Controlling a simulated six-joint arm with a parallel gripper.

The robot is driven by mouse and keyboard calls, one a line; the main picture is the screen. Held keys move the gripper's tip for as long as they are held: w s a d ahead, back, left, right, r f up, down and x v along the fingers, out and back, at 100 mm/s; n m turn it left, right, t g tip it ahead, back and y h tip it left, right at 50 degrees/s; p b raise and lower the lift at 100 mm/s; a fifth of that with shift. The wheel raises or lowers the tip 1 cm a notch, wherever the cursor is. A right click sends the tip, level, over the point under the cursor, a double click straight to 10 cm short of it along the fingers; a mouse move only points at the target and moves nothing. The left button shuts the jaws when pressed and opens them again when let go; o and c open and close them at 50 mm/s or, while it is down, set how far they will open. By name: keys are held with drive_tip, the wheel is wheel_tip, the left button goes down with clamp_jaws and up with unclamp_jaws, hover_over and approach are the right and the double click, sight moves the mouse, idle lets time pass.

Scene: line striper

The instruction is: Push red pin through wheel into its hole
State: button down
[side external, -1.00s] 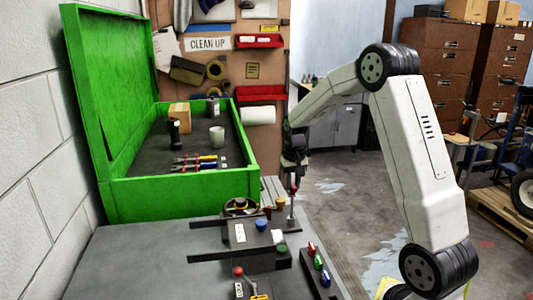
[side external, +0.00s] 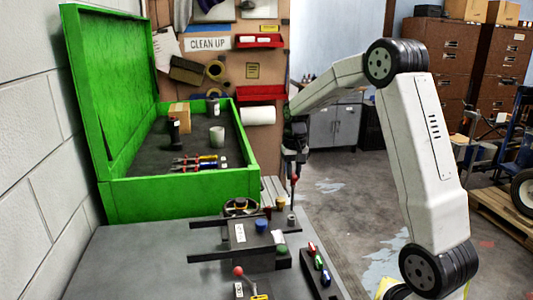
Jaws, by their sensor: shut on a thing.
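My gripper (side external: 294,173) is shut on the red pin (side external: 294,181), near its red top. The pin hangs upright, with its thin shaft pointing down. A small grey round piece (side external: 292,219) stands on a dark plate below it. The shaft's lower end is close above this piece; I cannot tell whether it touches. A dark round part, perhaps the wheel (side external: 240,207), sits at the back of the black fixture. Which part is the wheel, and where the pin's hole is, are too small to tell.
The black fixture (side external: 205,258) carries blue, red, yellow and green knobs. A dark strip (side external: 320,268) with red, green and blue pieces lies at right. A red-ball lever (side external: 238,271) stands in front. The open green toolbox (side external: 190,195) is behind left. The grey tabletop at left is clear.

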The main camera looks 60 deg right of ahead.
drive_tip(key=shift+r, duration=0.3)
drive_tip(key=w+a+r, duration=0.2)
drive_tip(key=w, duration=0.3)
drive_tip(key=w+a+r, duration=0.2)
drive_tip(key=w+a, duration=0.1)
drive_tip(key=w, duration=0.3)
drive_tip(key=shift+w+a, duration=0.2)
drive_tip(key=shift+f, duration=5)
idle(1.1)
drive_tip(key=shift+c, duration=2.4)
unclamp_jaws()
